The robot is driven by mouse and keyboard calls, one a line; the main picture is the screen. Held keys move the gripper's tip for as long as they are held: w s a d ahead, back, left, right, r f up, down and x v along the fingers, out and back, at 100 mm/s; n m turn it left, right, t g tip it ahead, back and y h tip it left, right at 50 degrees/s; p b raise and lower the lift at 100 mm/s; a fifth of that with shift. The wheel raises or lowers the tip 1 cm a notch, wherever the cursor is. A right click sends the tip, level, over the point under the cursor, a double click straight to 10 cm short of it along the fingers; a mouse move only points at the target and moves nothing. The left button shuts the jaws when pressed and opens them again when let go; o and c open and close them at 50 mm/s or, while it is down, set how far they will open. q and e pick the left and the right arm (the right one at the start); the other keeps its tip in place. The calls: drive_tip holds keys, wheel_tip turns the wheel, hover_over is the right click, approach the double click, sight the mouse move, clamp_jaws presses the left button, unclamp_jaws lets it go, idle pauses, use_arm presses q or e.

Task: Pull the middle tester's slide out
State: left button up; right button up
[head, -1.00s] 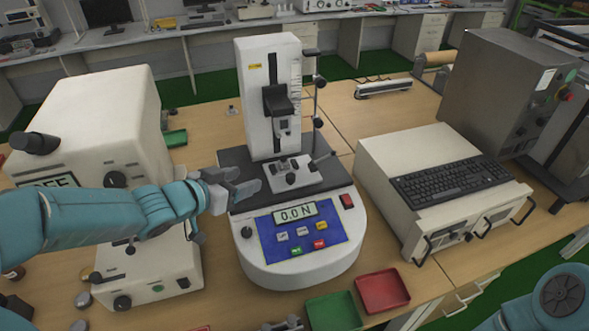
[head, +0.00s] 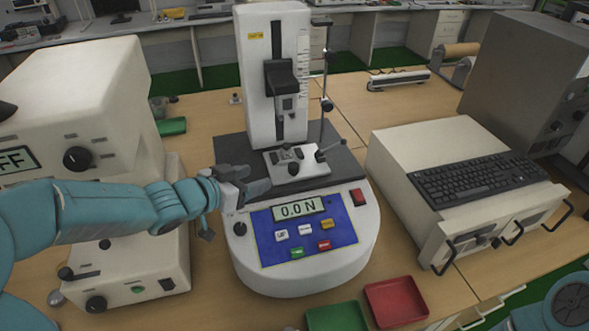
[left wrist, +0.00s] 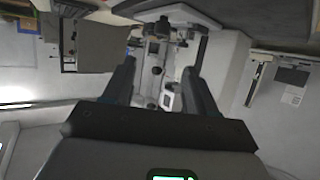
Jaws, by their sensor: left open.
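The middle tester (head: 272,120) is a white column unit with a blue front panel (head: 305,231) and a display reading 0.0 N. A light metal slide plate (head: 305,172) with dark knobs and a small lever sits on its dark base top, at the foot of the column. My left gripper (head: 250,181) is open at the left of this plate, over the dark top, with no object in it. In the left wrist view, the open fingers (left wrist: 158,88) frame the plate's knobs and metal parts beyond them. My right gripper does not show.
A larger white machine (head: 80,110) stands close on the left, beside my left arm. A beige unit with a keyboard (head: 475,180) is on the right. Red (head: 396,302) and green (head: 338,318) trays lie in front. Bare wooden bench shows behind the tester.

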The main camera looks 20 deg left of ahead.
sight(292, 166)
use_arm(q)
drive_tip(key=x, duration=1.4)
drive_tip(key=shift+w+f, duration=0.25)
drive_tip(key=shift+w, duration=0.15)
drive_tip(key=shift+w+d+f, duration=0.1)
drive_tip(key=shift+w+d, duration=0.2)
drive_tip(key=shift+w, duration=0.1)
drive_tip(key=shift+w+f, duration=0.15)
clamp_jaws()
